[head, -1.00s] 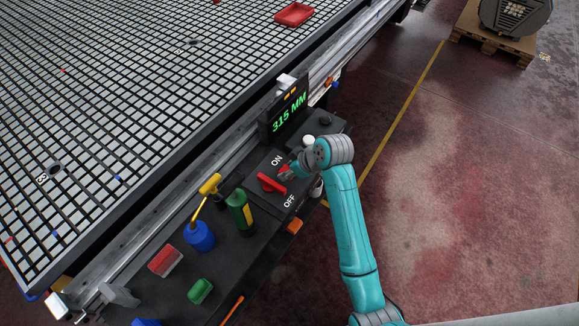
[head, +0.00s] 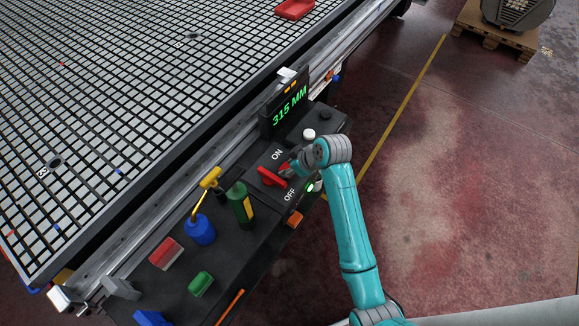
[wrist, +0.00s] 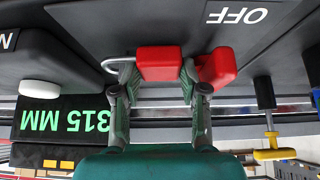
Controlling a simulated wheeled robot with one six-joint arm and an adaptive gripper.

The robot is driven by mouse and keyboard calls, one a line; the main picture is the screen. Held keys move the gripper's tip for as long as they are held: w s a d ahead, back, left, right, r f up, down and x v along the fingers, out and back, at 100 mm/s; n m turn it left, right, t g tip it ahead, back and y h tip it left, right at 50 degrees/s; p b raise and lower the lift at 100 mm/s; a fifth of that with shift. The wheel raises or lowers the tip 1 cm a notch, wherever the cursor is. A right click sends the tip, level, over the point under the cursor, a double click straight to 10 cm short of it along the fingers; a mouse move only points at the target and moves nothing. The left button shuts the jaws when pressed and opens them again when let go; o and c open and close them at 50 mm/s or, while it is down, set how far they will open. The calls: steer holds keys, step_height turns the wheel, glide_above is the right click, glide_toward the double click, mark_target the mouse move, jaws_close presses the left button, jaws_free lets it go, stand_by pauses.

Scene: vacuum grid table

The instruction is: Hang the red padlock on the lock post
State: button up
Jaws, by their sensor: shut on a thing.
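My gripper (wrist: 158,105) is shut on the red padlock (wrist: 158,62), with one finger on each side of its body. The padlock's grey shackle (wrist: 112,64) sticks out to the left in the wrist view. Beside it is the red switch handle (wrist: 218,68); the right finger is close to it, and I cannot tell if they touch. In the head view my gripper (head: 289,169) is over the switch panel, just right of the red switch handle (head: 271,177), between ON and OFF. The padlock is mostly hidden there. I cannot make out the lock post.
The display (head: 288,107) reading 315 MM stands behind the panel, with a white button (head: 308,134) nearby. A blue oil can (head: 200,230), a green bottle (head: 240,205), a red block (head: 166,253) and a green block (head: 200,284) stand on the shelf to the left.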

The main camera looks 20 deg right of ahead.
steer(key=shift+d+f, duration=0.1)
steer(key=shift+f, duration=0.05)
steer(key=o, duration=1.3)
steer(key=shift+s+d+r, duration=0.1)
steer(key=shift+r, duration=0.25)
steer(key=v, duration=1.1)
steer(key=shift+s+d+r, duration=0.1)
